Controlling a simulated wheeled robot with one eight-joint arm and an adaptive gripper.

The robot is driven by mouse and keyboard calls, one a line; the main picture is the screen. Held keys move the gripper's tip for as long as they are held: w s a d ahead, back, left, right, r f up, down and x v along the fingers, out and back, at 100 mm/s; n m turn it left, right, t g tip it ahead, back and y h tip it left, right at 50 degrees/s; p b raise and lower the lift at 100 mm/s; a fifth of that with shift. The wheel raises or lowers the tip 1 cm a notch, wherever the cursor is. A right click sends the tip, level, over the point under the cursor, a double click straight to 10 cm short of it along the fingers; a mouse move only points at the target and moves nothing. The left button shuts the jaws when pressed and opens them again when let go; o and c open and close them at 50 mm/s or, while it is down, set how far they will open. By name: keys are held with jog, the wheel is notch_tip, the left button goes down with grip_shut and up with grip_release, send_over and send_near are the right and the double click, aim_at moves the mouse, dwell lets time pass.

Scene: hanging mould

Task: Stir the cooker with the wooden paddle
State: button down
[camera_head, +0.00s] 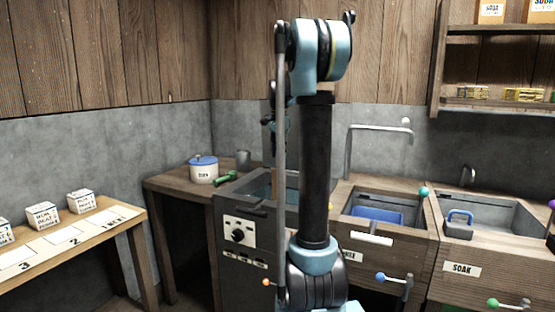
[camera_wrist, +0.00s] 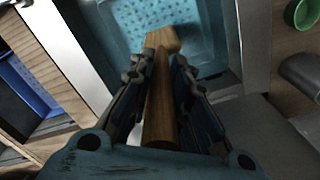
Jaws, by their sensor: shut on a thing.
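The cooker (camera_head: 240,235) is a dark grey box with a dial panel, left of the sinks. Its open top is partly behind my arm in the head view. My gripper (camera_head: 277,125) is above the cooker there, mostly behind my own arm. In the wrist view my gripper (camera_wrist: 160,70) is shut on the wooden paddle (camera_wrist: 158,105), with a finger on each side of it. The paddle's wider far end is over or in the cooker's light blue, dotted interior (camera_wrist: 122,25); I cannot tell how deep.
A white pot with a blue lid (camera_head: 203,169), a green object (camera_head: 225,178) and a grey cup (camera_head: 243,159) stand left of the cooker. A tall tap (camera_head: 378,126) and sinks are to the right. A table with labelled boxes (camera_head: 43,215) is at left.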

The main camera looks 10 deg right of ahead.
jog(key=shift+r, duration=4.9)
